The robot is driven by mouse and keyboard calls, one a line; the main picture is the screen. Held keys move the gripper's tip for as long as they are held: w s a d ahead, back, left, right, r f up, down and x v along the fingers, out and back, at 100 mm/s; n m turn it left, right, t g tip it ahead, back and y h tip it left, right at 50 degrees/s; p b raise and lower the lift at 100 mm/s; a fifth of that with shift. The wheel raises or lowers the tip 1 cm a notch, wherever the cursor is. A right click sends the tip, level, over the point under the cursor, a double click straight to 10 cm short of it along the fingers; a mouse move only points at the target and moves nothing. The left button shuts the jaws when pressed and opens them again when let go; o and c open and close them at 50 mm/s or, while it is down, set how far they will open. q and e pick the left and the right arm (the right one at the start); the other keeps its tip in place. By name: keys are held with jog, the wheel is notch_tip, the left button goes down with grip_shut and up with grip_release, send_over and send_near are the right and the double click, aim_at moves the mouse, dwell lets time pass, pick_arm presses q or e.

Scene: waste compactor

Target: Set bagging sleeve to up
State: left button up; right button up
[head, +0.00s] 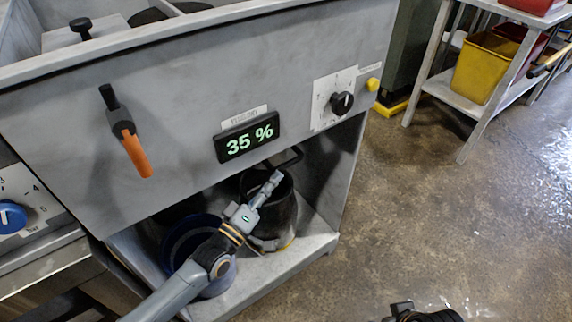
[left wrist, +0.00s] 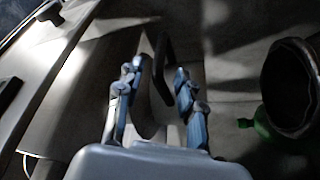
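A dark, round, open-topped vessel (head: 275,220), possibly the bagging sleeve, stands in the open bay under the grey machine front. A black bent handle (head: 289,158) shows just above it, below the display. My left gripper (head: 272,180) is in front of the vessel, near its rim and below the handle. In the left wrist view its two fingers (left wrist: 158,70) are apart. A dark bent bar (left wrist: 165,62) appears between them, with no clear contact. A dark round rim (left wrist: 290,88) is at the right there. Part of my right arm (head: 425,313) shows at the bottom edge.
A blue round bin (head: 190,240) stands left of the vessel. The floor (head: 440,210) to the right is clear.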

aim_at(285, 163)
pick_arm(q)
jog(key=x, duration=0.6)
jog(key=shift+w+d+b, duration=0.1)
jog(key=shift+b, duration=0.3)
jog(key=shift+c, duration=0.2)
grip_shut()
